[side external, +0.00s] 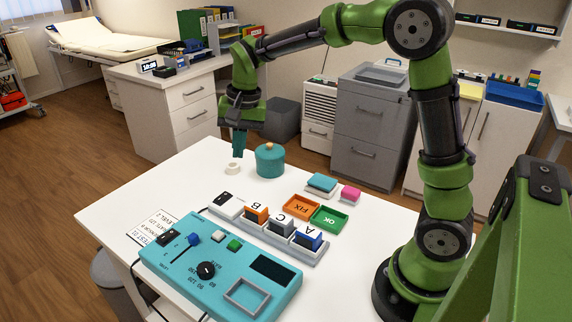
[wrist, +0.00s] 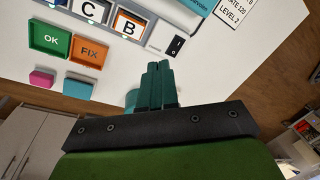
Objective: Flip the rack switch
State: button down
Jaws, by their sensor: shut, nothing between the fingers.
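The rack (side external: 262,238) is a long pale grey holder on the white table, with blocks marked B, C and A standing in it. The rack switch (side external: 222,198) is a small black rocker on the white left end of the rack. In the wrist view the rack switch (wrist: 175,46) lies beyond my fingertips, apart from them. My gripper (side external: 238,154) has teal fingers closed together and empty, pointing down above the table behind the rack. It also shows in the wrist view (wrist: 157,66). I cannot tell which way the rocker is set.
A teal lidded pot (side external: 270,162) and a small white ring (side external: 232,169) stand close to my fingers. A teal control panel (side external: 190,270) lies in front of the rack. Orange FIX tray (side external: 311,199) and green OK tray (side external: 340,217) lie to the right.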

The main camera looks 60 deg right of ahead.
aim_at(227, 194)
jog(key=w+d+f+m+g, duration=0.1)
jog(key=w+m, duration=0.6)
jog(key=shift+w+d+f+m+g+h, duration=0.2)
jog(key=shift+w+m+g+h, duration=0.1)
jog(key=shift+w+m+h, duration=0.1)
notch_tip(227, 194, down, 14)
jog(key=shift+f, duration=0.1)
dwell(0.4)
